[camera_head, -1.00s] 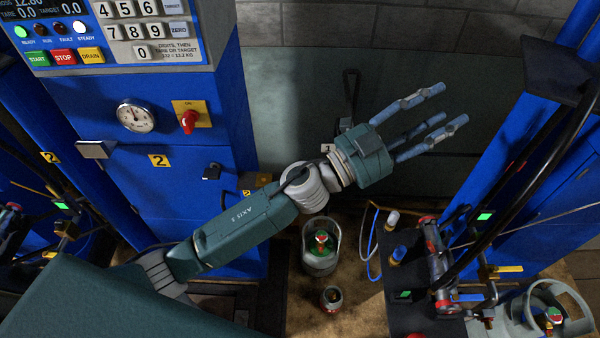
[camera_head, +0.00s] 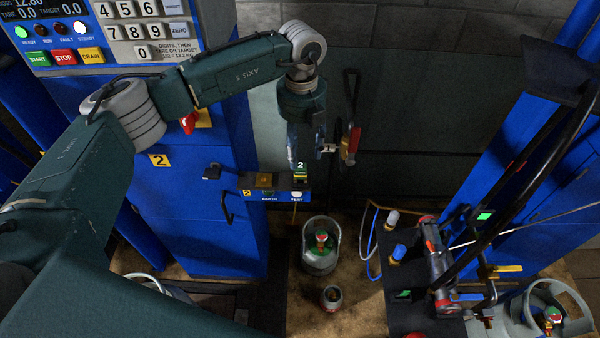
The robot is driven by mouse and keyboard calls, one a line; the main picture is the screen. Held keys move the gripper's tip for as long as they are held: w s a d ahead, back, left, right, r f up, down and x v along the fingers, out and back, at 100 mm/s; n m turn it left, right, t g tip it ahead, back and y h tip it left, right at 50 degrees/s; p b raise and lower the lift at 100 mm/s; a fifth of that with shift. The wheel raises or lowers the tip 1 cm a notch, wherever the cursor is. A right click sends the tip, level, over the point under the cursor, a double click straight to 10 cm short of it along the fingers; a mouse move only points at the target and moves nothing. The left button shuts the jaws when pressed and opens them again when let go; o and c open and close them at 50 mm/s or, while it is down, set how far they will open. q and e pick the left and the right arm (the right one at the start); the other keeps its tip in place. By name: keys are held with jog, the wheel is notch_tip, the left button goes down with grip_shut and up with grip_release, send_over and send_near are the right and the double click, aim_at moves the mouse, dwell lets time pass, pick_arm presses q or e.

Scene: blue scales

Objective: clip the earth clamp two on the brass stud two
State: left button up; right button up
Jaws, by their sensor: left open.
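My left gripper (camera_head: 293,158) hangs pointing down near the middle of the picture, seen from behind, with its fingers partly hidden; it is open. Just below its fingertips is a small piece with a green tag marked 2 (camera_head: 299,167), which looks like earth clamp two; I cannot tell whether the fingers touch it. It is at the right end of a dark ledge (camera_head: 253,182) on the blue cabinet, lettered EARTH and TEST. A yellow-brown block (camera_head: 264,180) is on the ledge to its left. I cannot clearly make out brass stud two. My right gripper does not show.
A red lever with a brass-coloured fitting (camera_head: 350,146) hangs close right of my left gripper. A grey cylinder (camera_head: 319,247) and a smaller one (camera_head: 332,298) stand on the floor below.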

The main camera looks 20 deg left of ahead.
aim_at(301, 165)
pick_arm(q)
jog(key=shift+a, duration=0.25)
jog(key=shift+d+f+b, duration=0.1)
jog(key=shift+f+b, duration=0.35)
jog(key=shift+f, duration=0.3)
notch_tip(301, 165, down, 8)
jog(key=b, duration=0.4)
jog(key=shift+r+b, duration=0.25)
jog(key=shift+b, duration=0.15)
dwell(0.5)
